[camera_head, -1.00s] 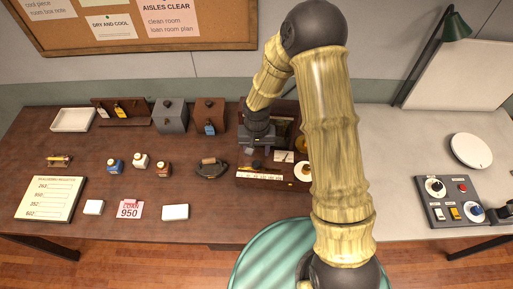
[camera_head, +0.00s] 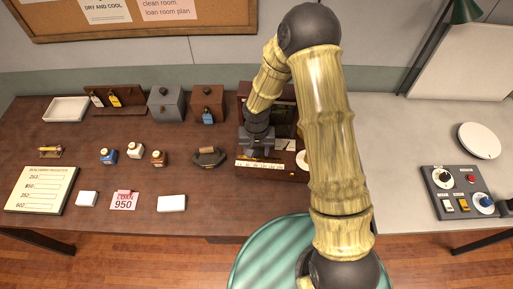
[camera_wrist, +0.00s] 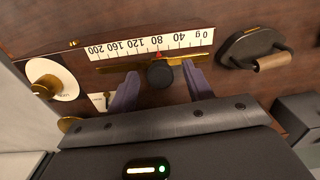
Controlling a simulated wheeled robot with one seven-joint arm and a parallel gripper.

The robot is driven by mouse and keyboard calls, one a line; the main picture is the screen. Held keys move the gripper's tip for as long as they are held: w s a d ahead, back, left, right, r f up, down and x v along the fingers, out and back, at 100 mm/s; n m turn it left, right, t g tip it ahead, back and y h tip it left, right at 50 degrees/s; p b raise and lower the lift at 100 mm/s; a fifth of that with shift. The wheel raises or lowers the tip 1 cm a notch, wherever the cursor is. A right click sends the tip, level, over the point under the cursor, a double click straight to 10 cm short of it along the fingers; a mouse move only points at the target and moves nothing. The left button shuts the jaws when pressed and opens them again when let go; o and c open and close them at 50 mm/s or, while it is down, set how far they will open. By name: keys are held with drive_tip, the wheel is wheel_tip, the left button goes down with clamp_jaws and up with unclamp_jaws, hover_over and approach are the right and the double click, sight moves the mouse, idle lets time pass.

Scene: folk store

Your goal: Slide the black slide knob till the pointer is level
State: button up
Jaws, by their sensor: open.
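The black slide knob (camera_wrist: 160,75) sits on a brass rail (camera_wrist: 112,67) below a white number strip (camera_wrist: 150,44) in the wrist view. My gripper (camera_wrist: 160,70) is open, with one purple-grey finger on each side of the knob and gaps visible. In the head view my gripper (camera_head: 257,146) is over the wooden scale box (camera_head: 268,177), just behind its number strip (camera_head: 259,164); the knob is hidden there. A white card (camera_wrist: 98,101) is partly covered by a finger; I cannot make out a level pointer.
A white dial with a brass centre (camera_wrist: 55,80) is left of the rail in the wrist view. A dark iron with a wooden handle (camera_head: 208,157) stands close left of the box. Bottles and cards lie farther left; a switch panel (camera_head: 460,207) is at right.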

drive_tip(key=shift+f, duration=0.3)
drive_tip(key=c, duration=0.7)
